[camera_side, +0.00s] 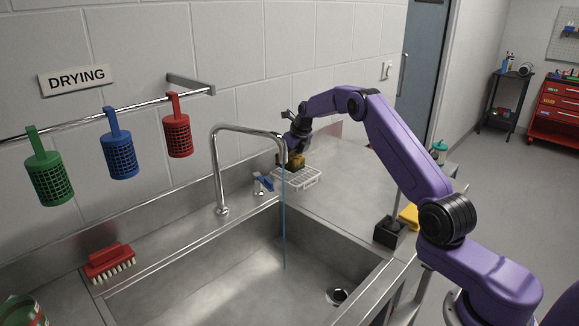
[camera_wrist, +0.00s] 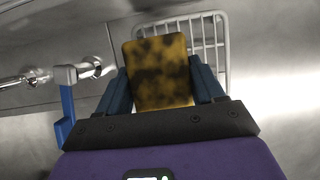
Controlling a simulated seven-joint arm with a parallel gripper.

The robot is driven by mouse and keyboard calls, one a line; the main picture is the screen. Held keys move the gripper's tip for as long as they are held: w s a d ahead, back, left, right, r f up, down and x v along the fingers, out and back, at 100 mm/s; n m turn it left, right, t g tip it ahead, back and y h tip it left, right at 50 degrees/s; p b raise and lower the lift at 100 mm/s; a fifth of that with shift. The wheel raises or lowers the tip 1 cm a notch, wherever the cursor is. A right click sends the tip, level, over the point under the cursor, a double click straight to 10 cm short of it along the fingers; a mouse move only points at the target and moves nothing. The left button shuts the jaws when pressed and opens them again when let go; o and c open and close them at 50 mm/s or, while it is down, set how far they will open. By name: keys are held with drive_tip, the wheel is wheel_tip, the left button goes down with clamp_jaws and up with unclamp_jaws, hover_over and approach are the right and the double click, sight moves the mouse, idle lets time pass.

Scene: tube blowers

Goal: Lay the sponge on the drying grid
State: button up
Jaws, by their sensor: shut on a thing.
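The sponge (camera_wrist: 160,74) is yellow with dark blotches. My gripper (camera_wrist: 160,90) is shut on it, with one blue finger on each side, in the wrist view. In the side view the sponge (camera_side: 296,161) shows small and dark yellow below my gripper (camera_side: 294,158). The drying grid (camera_side: 297,179) is a white wire rack on the steel counter behind the sink. In the wrist view the grid (camera_wrist: 212,45) shows behind the sponge and to its right. The sponge is over the grid; I cannot tell whether they touch.
The curved tap (camera_side: 216,165) stands left of the grid, with water running into the sink (camera_side: 230,262). A red brush (camera_side: 108,262) lies at the left. Red, blue and green baskets hang from a rail (camera_side: 140,105).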

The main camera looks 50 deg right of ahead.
sight(289, 165)
drive_tip(key=shift+w+d+f, duration=0.1)
drive_tip(key=shift+w+f, duration=0.1)
drive_tip(key=shift+f, duration=1.6)
drive_tip(key=shift+f, duration=0.1)
drive_tip(key=o, duration=1)
drive_tip(key=v, duration=1.2)
